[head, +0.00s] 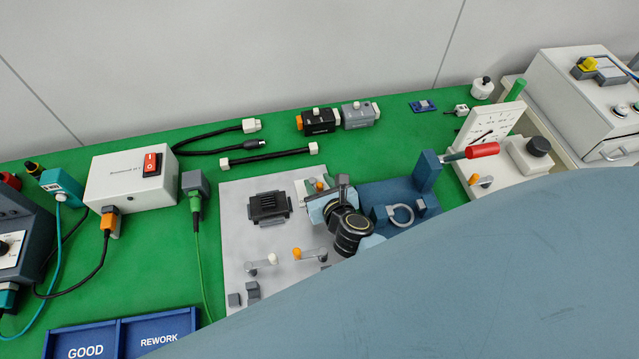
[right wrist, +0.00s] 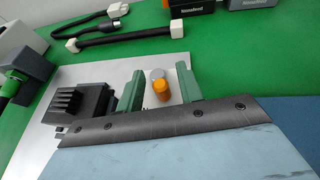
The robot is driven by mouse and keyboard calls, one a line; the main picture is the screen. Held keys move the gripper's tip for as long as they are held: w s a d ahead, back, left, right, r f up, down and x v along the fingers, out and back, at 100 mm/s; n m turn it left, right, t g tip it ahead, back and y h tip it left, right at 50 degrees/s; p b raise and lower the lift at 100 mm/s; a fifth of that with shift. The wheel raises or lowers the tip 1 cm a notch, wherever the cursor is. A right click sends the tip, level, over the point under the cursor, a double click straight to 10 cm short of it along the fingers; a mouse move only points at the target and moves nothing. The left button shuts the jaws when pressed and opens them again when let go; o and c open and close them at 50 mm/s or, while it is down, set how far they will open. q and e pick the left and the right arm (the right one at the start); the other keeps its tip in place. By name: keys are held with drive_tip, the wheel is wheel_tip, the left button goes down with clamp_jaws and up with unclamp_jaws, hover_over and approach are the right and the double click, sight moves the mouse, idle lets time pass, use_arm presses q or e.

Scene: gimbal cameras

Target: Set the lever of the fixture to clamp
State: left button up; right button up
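A blue fixture (head: 375,193) stands right of the middle in the head view, with an upright post and a grey ring. A lever with a red handle (head: 482,150) reaches from the post to the right, lying roughly level. My right gripper (head: 319,189) is over the light grey plate, left of the blue fixture and away from the red handle. In the right wrist view its two green fingers (right wrist: 158,91) are apart, with an orange knob (right wrist: 161,91) seen between them. Contact with the knob cannot be told. My left gripper is not in view.
The grey plate (head: 240,240) carries a black ribbed block (head: 268,207) and small levers with white and orange knobs (head: 311,254). A dial gauge (head: 490,125) stands beside the red handle. My own arm covers the lower right.

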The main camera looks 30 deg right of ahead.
drive_tip(key=shift+c, duration=0.8)
clamp_jaws()
drive_tip(key=shift+d+r+n+y+p, duration=0.2)
drive_tip(key=shift+n+y+p, duration=0.2)
drive_tip(key=shift+p, duration=0.25)
drive_tip(key=shift+d+f+n+y+p, duration=0.15)
drive_tip(key=shift+n+y+p, duration=0.45)
drive_tip(key=shift+y, duration=0.2)
drive_tip(key=shift+o, duration=0.8)
unclamp_jaws()
